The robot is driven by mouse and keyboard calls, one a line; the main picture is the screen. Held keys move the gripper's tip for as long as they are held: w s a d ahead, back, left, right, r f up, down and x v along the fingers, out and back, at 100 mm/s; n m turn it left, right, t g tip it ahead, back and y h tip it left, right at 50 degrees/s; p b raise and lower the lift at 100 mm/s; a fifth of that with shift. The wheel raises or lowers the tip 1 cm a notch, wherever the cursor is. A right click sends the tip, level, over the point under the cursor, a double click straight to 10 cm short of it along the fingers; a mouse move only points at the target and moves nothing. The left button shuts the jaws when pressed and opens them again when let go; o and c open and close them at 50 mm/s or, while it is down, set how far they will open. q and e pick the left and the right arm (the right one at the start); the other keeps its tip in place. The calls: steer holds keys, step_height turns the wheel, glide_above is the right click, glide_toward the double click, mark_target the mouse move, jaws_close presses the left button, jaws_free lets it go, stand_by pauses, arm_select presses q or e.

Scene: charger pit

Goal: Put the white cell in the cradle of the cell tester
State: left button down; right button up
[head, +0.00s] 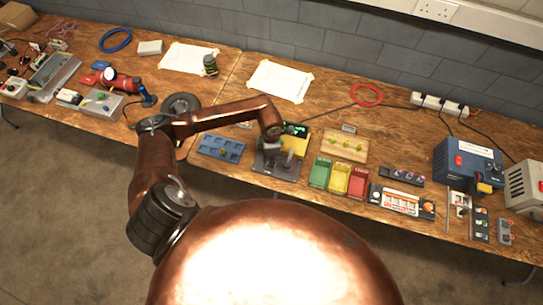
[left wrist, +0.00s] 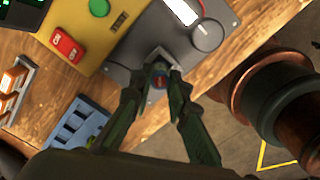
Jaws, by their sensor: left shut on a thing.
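The cell tester is a yellow box (head: 299,146) with a dark green-lit display, on a grey base plate (head: 270,169) at the middle of the bench. In the left wrist view the yellow box (left wrist: 88,28) and the grey plate (left wrist: 215,18) show closely. My left gripper (left wrist: 160,82) is shut on a small cell (left wrist: 159,70), which I see nearly end-on; its colour is unclear in shadow. The fingertips are directly over the grey cradle (left wrist: 158,53) on the plate. Whether the cell touches the cradle I cannot tell. My right gripper is out of view.
A blue compartment tray (head: 220,149) lies left of the tester. Green (head: 320,173), yellow (head: 340,179) and red (head: 358,184) bins stand to its right. A wooden board (head: 345,146) with several green pieces lies behind them. The bench's front edge is close to the plate.

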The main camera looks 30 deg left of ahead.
arm_select(q)
steer(key=shift+f, duration=0.1)
stand_by(0.7)
stand_by(0.5)
steer(key=shift+f+b, duration=0.45)
steer(key=shift+f, duration=0.3)
steer(key=shift+f+b, duration=0.3)
steer(key=shift+b, duration=0.25)
stand_by(0.4)
steer(key=c, duration=1.8)
jaws_free()
steer(key=shift+o, duration=0.2)
